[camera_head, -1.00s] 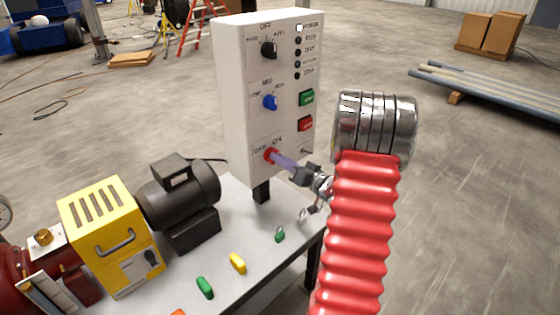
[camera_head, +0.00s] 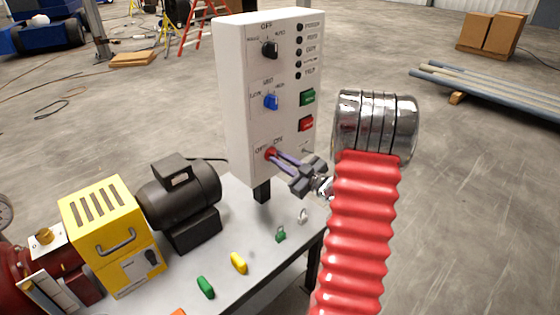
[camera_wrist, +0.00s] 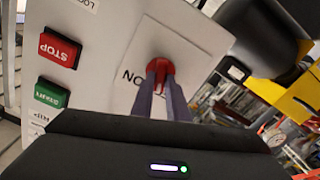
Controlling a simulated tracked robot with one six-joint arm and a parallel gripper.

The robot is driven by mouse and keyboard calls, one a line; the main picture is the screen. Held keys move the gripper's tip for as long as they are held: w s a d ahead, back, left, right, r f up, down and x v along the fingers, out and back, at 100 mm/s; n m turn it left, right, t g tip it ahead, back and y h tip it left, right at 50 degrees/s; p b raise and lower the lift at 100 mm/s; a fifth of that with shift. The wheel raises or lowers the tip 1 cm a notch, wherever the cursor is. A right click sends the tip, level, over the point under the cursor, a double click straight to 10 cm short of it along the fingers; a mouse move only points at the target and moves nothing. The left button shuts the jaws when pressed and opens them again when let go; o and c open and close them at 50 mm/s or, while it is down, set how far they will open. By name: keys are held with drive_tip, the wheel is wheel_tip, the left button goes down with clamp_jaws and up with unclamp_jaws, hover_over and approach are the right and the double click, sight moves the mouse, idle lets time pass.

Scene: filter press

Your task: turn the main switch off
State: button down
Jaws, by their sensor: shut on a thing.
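In the wrist view my fingers (camera_wrist: 163,92) reach to the knob's grip. The knob's exact angle is partly hidden by the fingers.
Above are a blue selector (camera_head: 270,102), a black selector (camera_head: 269,50), a green button (camera_head: 307,97) and a red stop button (camera_head: 306,124). Dark lamps (camera_head: 299,50) line the upper right.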

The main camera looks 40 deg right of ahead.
drive_tip(key=n, duration=0.4)
drive_tip(key=shift+a+f+n, duration=0.1)
drive_tip(key=shift+a+n, duration=0.05)
drive_tip(key=shift+n, duration=0.25)
drive_tip(key=c, duration=1.7)
unclamp_jaws()
drive_tip(key=s, duration=1.3)
drive_tip(key=shift+s+d, duration=0.2)
drive_tip(key=shift+s, duration=0.2)
